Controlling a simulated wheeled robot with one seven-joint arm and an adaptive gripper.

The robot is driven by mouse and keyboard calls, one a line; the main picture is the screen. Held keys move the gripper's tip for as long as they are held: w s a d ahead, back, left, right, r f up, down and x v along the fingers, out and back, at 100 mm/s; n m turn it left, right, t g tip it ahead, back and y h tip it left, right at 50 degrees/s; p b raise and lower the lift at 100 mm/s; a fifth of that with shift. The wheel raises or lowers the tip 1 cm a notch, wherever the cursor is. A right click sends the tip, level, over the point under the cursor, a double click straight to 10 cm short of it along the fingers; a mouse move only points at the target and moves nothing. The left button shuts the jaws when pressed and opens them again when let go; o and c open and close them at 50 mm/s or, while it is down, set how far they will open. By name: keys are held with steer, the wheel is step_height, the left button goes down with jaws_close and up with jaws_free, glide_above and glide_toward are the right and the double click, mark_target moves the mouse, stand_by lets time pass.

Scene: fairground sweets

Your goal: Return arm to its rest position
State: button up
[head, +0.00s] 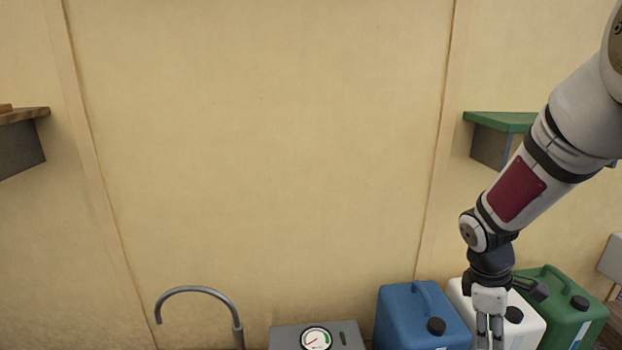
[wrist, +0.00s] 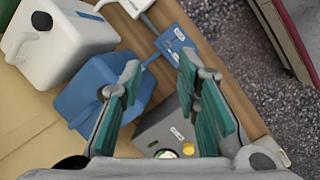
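My gripper (head: 490,335) hangs at the lower right of the head view, fingers pointing down, in front of the white canister (head: 528,325). The picture's bottom edge cuts off its fingertips. In the wrist view my gripper (wrist: 160,68) shows two teal-padded fingers spread apart with nothing between them. My arm comes in from the upper right and bends at the wrist.
A blue canister (head: 405,315) and a green canister (head: 572,315) flank the white one. A grey box with a gauge (head: 285,335) and a curved tap (head: 200,290) stand left. A green shelf (head: 485,118) is behind my arm. Gravel ground (wrist: 235,45) lies beyond the wooden counter edge.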

steer(key=s+a+r+m, duration=0.5)
steer(key=s+a+r, duration=0.45)
steer(key=r, duration=0.25)
steer(key=s+a+r+m+y, duration=0.25)
steer(key=s+a, duration=0.25)
steer(key=s, duration=0.4)
steer(key=s+a+r+m+y, duration=0.1)
steer(key=s+a+r+m, duration=0.2)
steer(key=s, duration=0.5)
step_height(320, 180, up, 33)
steer(key=t+p, duration=0.4)
steer(key=p, duration=2.8)
steer(key=shift+a+r+t+p, duration=0.15)
steer(key=shift+a+t+p, duration=0.15)
steer(key=shift+t+p, duration=0.1)
